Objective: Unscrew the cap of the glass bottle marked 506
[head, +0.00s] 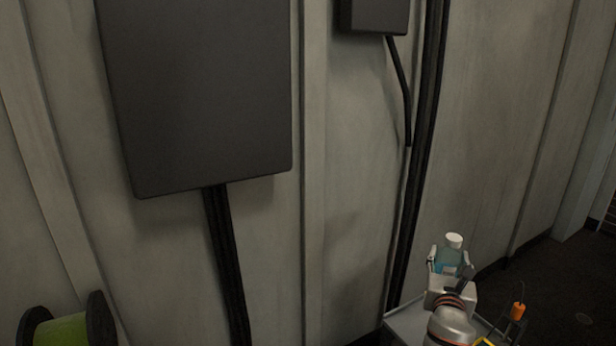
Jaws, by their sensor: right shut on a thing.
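A small glass bottle (449,262) with teal contents and a white cap (454,240) is at the lower right of the head view. It looks nearly upright and the cap is on it. My right gripper (448,256) is shut on the bottle, with one finger on each side of its body, below the cap. A small pale label shows low on the bottle, but its marking is too small to read. The bottle's lower part is hidden by the gripper and wrist. My left gripper is not in view.
A grey surface (403,322) lies below my right arm, with an orange-handled item (518,311) to the right. A green spool (62,331) with black flanges is at the lower left. A dark wall box (200,95) and thick black cables (226,265) run along the pale wall.

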